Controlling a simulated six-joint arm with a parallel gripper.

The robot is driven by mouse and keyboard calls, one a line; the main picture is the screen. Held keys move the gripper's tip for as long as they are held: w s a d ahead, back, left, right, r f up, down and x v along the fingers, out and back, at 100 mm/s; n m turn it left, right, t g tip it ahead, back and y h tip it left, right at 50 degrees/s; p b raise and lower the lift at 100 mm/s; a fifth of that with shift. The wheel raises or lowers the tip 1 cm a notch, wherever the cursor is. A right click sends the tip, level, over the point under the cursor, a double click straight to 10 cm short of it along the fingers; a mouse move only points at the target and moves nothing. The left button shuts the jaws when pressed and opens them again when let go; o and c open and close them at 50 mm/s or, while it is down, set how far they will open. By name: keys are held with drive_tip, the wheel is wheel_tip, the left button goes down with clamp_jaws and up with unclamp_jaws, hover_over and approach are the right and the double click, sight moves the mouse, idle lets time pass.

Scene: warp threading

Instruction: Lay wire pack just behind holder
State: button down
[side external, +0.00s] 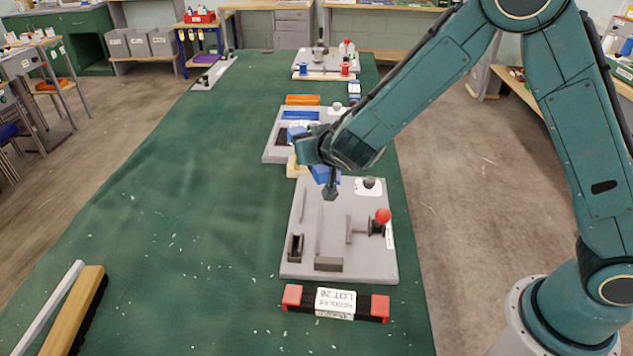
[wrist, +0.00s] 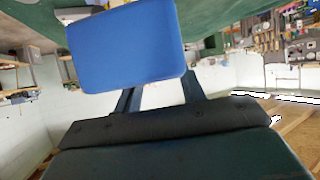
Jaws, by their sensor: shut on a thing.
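My gripper (side external: 312,160) is over the far end of the near grey board (side external: 301,262). In the wrist view, its dark fingers (wrist: 160,98) are shut on a smooth blue block (wrist: 127,47), held clear of the table. The block also shows in the side view, partly hidden by my wrist (side external: 325,175). I cannot tell whether this block is the wire pack. A black bar with red ends and a label reading "HEDDLES LOT 28" (side external: 336,303) lies in front of the near board. I cannot tell which fixture is the holder.
The near board carries a dark slotted block (side external: 295,248), a grey block (side external: 328,264) and a red-knobbed post (side external: 383,216). Another board (side external: 272,152) lies behind, with an orange block (side external: 302,99) beyond it. A wooden brush (side external: 75,310) is at front left.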

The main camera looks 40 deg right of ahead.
drive_tip(key=w+a+f+m, duration=0.1)
drive_tip(key=w+a+f, duration=0.4)
drive_tip(key=a+f, duration=0.3)
drive_tip(key=a, duration=0.4)
drive_tip(key=shift+w+h, duration=0.15)
drive_tip(key=shift+h, duration=0.15)
drive_tip(key=shift+f, duration=0.1)
hover_over(262, 225)
drive_tip(key=shift+w+f, duration=0.1)
drive_tip(key=shift+f, duration=3.2)
drive_tip(key=shift+f, duration=0.6)
drive_tip(key=c, duration=0.8)
unclamp_jaws()
drive_tip(key=shift+o, duration=0.2)
drive_tip(key=shift+f, duration=0.15)
